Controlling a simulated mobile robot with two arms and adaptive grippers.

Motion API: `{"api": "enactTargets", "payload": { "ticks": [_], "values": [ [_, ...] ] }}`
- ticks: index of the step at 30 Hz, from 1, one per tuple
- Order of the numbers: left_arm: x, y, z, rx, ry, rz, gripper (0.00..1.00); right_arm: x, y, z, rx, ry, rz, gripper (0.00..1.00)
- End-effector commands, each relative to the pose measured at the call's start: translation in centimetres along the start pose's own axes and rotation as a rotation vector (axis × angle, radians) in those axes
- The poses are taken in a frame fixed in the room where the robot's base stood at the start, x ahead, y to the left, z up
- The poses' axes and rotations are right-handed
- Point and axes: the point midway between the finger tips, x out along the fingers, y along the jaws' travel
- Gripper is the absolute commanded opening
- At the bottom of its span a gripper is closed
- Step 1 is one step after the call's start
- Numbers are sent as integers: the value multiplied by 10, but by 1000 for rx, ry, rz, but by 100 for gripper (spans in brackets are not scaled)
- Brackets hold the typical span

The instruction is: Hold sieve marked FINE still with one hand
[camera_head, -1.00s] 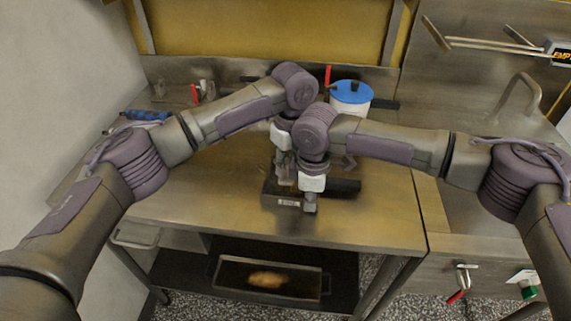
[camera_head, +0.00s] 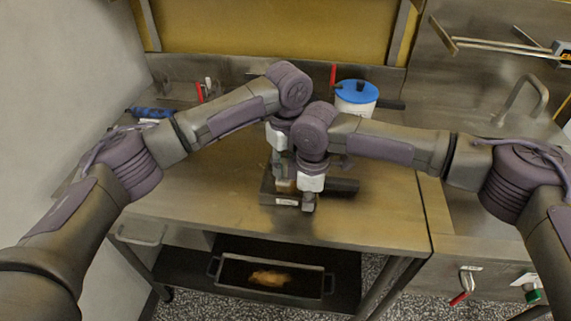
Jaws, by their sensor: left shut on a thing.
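The sieve (camera_head: 268,190) is a dark, low box-like thing with a small pale label on its front; the label's words are too small to read. It lies on the steel table, mostly hidden under my arms. My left gripper (camera_head: 284,184) points down at it from above and is shut on it. My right gripper (camera_head: 308,203) points down at its front right corner, just right of the label. Its fingers are small and partly hidden, so I cannot tell whether they are open or touching.
A dark handle-like bar (camera_head: 343,187) lies right of the grippers. A white pot with a blue lid (camera_head: 356,96) stands at the back. A blue-handled tool (camera_head: 150,113) lies back left. A dark tray (camera_head: 270,280) sits on the lower shelf. The table's front (camera_head: 230,220) is clear.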

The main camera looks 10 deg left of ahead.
Motion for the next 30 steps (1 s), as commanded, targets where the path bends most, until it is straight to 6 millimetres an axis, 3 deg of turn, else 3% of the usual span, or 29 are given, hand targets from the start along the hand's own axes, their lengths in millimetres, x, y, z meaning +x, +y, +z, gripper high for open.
{"api": "enactTargets", "payload": {
  "ticks": [21,30],
  "values": [
    [-8,-28,-28,4,5,-13,0,0,-3,-4,-12,6,-2,0],
    [-9,-22,-22,1,5,-14,0,0,-4,-4,-14,7,-4,0]
  ]
}}
